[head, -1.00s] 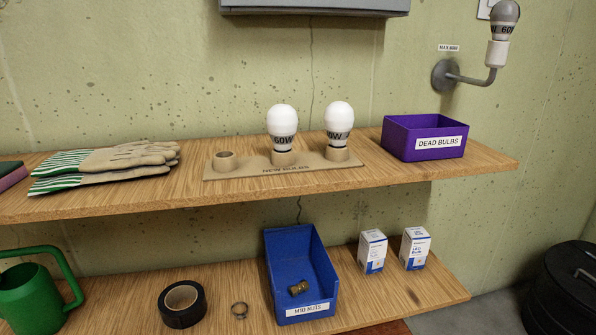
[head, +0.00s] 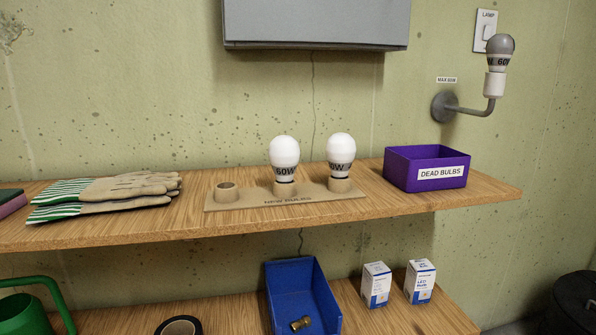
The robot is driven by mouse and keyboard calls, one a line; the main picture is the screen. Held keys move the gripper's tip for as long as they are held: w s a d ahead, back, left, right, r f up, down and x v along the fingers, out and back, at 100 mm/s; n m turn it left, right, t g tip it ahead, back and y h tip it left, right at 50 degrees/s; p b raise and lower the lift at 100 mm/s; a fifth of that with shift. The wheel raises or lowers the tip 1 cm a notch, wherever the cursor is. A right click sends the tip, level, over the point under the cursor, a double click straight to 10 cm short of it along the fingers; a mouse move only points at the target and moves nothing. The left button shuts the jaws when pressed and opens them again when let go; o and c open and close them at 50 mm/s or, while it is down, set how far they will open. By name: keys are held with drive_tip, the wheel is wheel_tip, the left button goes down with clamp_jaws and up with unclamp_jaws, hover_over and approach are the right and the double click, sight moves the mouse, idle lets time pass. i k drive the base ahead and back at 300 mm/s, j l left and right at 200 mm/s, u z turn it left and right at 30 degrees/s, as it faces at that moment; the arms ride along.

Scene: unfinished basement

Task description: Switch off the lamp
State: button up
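The lamp (head: 493,86) is a grey wall bracket with a white socket at the upper right. A grey-topped bulb (head: 499,48) marked 60W sits upright in it and shows no glow. A white wall switch (head: 486,31) labelled LAMP is on the wall just behind and above the bulb. The bulb partly covers the switch's lower right side. I cannot tell which way its rocker is set. My gripper is not in view.
The upper shelf (head: 120,229) holds gloves (head: 108,194), a holder (head: 230,205) with two white bulbs, and a purple DEAD BULBS bin (head: 399,169). A grey box (head: 315,23) hangs on the wall. Wall space beside the lamp is clear.

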sight(487, 30)
drive_tip(key=k+j+z, duration=0.2)
drive_tip(key=j, duration=0.25)
drive_tip(key=j+z, duration=0.2)
drive_tip(key=j, duration=0.25)
drive_tip(key=k+j+z, duration=0.2)
drive_tip(key=j, duration=0.25)
drive_tip(key=k+j+z, duration=0.2)
drive_tip(key=j, duration=0.2)
drive_tip(key=k+j+z, duration=0.2)
drive_tip(key=j, duration=0.2)
drive_tip(key=k, duration=0.8)
drive_tip(key=i+l, duration=0.35)
drive_tip(key=i, duration=0.2)
drive_tip(key=i+l, duration=0.4)
drive_tip(key=i, duration=0.15)
drive_tip(key=i+l, duration=0.35)
drive_tip(key=i, duration=0.2)
